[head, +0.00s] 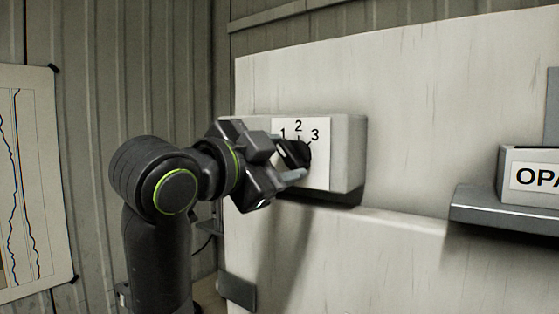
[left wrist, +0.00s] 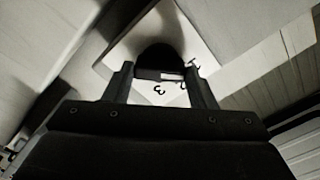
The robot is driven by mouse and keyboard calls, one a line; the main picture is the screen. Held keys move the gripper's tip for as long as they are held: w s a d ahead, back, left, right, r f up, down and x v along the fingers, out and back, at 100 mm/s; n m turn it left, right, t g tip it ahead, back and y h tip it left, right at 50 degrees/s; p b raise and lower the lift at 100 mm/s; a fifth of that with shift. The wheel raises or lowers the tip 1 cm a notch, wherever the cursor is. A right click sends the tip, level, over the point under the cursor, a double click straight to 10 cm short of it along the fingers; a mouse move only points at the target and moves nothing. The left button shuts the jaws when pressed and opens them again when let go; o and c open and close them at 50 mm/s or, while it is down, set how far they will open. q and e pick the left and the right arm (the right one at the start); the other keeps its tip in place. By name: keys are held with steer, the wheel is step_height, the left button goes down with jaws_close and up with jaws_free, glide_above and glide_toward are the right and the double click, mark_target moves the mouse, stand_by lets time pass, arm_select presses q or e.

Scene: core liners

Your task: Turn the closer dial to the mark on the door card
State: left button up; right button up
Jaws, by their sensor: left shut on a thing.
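The closer dial (head: 299,153) is a black knob on a white plate (head: 319,170) marked 1, 2 and 3. The plate is on the front of a grey box (head: 349,150) fixed to a pale panel. My left gripper (head: 291,160) is shut on the dial, its fingers on either side of it. In the left wrist view the dark dial (left wrist: 158,58) sits between the two fingers (left wrist: 162,85), with the 3 showing below it. The dial's pointer is mostly hidden, so its setting cannot be told. No door card with a mark can be made out. My right gripper is not in view.
A grey shelf (head: 500,208) on the right holds a box with a label (head: 535,177) reading "OPA", cut off by the frame. A chart (head: 30,180) hangs on the corrugated wall at left. The panel between box and shelf is clear.

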arm_select(q)
steer(key=m+b, duration=0.1)
steer(key=b, duration=0.1)
steer(key=m+b, duration=0.4)
steer(key=shift+f, duration=0.25)
steer(key=shift+r+m+b, duration=0.15)
steer(key=shift+m+b, duration=1.5)
steer(key=shift+m, duration=0.15)
steer(key=o, duration=1)
